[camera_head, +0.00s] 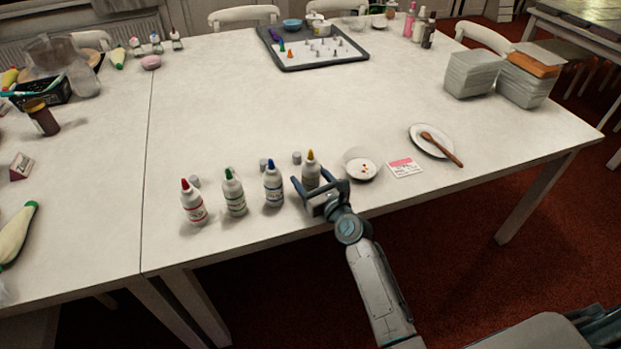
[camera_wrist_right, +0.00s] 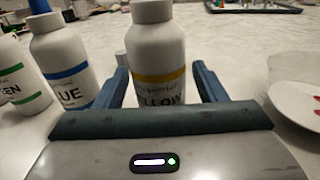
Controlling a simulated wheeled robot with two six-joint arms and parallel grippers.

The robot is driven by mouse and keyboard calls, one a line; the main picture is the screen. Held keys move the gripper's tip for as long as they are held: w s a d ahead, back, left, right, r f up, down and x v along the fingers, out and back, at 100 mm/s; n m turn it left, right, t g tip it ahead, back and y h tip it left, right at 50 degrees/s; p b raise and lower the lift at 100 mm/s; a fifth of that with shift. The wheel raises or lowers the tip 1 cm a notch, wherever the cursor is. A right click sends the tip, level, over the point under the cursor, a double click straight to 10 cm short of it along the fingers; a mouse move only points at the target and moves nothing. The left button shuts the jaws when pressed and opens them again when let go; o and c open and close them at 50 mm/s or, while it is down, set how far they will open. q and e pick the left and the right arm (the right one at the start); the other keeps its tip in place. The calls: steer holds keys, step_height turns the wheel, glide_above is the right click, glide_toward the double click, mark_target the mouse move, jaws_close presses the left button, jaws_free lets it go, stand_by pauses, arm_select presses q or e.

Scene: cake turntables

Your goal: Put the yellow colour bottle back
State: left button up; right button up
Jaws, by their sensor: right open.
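My left gripper is not in view.
The blue bottle (camera_head: 273,184) stands close left, then the green (camera_head: 234,192) and red (camera_head: 193,203) bottles. Small grey caps (camera_head: 297,158) lie behind. A small white dish (camera_head: 362,169), a pink-and-white card (camera_head: 404,167) and a plate (camera_head: 419,132) with a wooden spoon (camera_head: 441,149) are right. The table's middle is clear.

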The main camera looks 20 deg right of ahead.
steer(key=v, duration=1.2)
